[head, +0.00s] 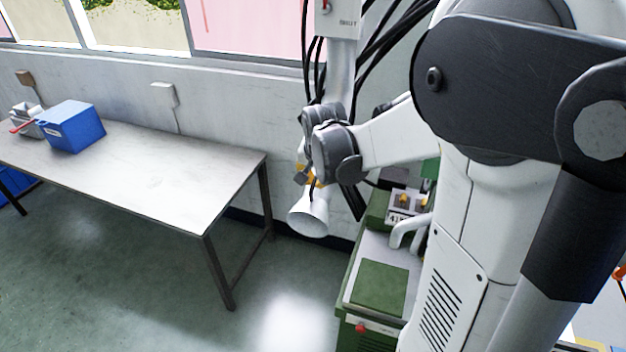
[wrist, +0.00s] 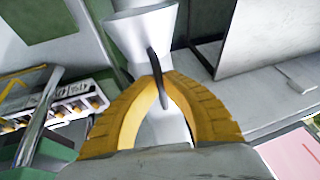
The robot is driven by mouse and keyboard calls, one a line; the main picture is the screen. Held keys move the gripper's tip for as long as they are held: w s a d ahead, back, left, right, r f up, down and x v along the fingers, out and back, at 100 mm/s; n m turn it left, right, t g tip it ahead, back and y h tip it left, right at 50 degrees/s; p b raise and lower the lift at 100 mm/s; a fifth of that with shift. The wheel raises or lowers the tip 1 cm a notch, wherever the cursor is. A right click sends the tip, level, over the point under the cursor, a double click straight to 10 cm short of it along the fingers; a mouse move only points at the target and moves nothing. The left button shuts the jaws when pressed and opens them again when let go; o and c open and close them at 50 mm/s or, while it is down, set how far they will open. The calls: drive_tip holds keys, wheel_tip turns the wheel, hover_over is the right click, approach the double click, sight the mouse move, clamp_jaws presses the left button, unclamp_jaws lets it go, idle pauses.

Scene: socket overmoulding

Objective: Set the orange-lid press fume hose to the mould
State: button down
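The fume hose ends in a white flared hood (head: 308,215), which hangs in the air left of the green machine. The hood also shows in the wrist view (wrist: 143,32), with its wide mouth at the top. My gripper (wrist: 160,82) has yellow fingers that meet around a thin dark curved handle on the hood's narrow neck. In the head view my gripper (head: 302,175) is mostly hidden behind grey arm joints. I cannot make out an orange lid or a mould in either view.
A green machine (head: 380,285) with a pale top stands right of the hood, partly behind my arm. A panel with yellow parts (head: 405,203) sits at its back. A grey table (head: 150,170) with a blue box (head: 72,126) stands left. Floor between them is clear.

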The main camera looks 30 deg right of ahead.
drive_tip(key=s+d+n+y, duration=0.1)
drive_tip(key=s+d+n, duration=0.3)
drive_tip(key=d, duration=0.2)
drive_tip(key=s+d+n+y+b, duration=0.1)
drive_tip(key=s+d+n+y, duration=0.1)
drive_tip(key=d, duration=0.4)
drive_tip(key=shift+s+d+n, duration=0.4)
drive_tip(key=shift+s+n, duration=0.45)
drive_tip(key=shift+n, duration=0.15)
drive_tip(key=c, duration=1.5)
unclamp_jaws()
drive_tip(key=shift+d, duration=0.2)
drive_tip(key=shift+a, duration=0.1)
